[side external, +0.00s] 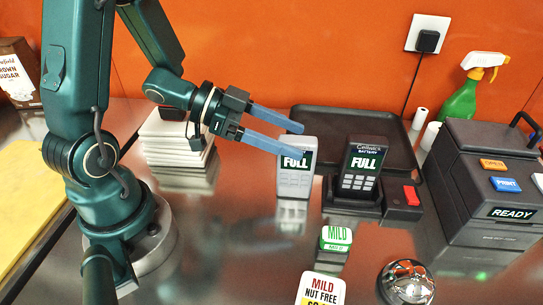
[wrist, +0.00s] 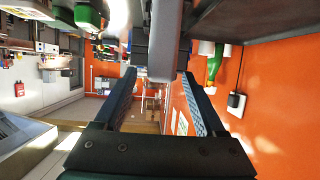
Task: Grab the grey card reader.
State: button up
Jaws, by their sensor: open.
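The light grey card reader (side external: 295,178) stands upright on the steel counter in the side view, with FULL on its screen. A darker reader (side external: 362,168), also showing FULL, sits in a black dock to its right. My gripper (side external: 294,140) is open, its two blue fingers at the light grey reader's upper end. One finger is near the reader's top front and the other reaches behind it. In the wrist view a grey body (wrist: 162,50), apparently this reader, shows between the spread fingers (wrist: 158,78). Whether either finger touches it I cannot tell.
A dark tray (side external: 345,119) lies behind the readers. A grey box marked READY (side external: 470,185) stands right, with a green spray bottle (side external: 462,100) behind it.

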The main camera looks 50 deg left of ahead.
aim_at(313, 153)
jog(key=shift+f, duration=0.65)
jog(key=shift+x, duration=2.6)
grip_shut()
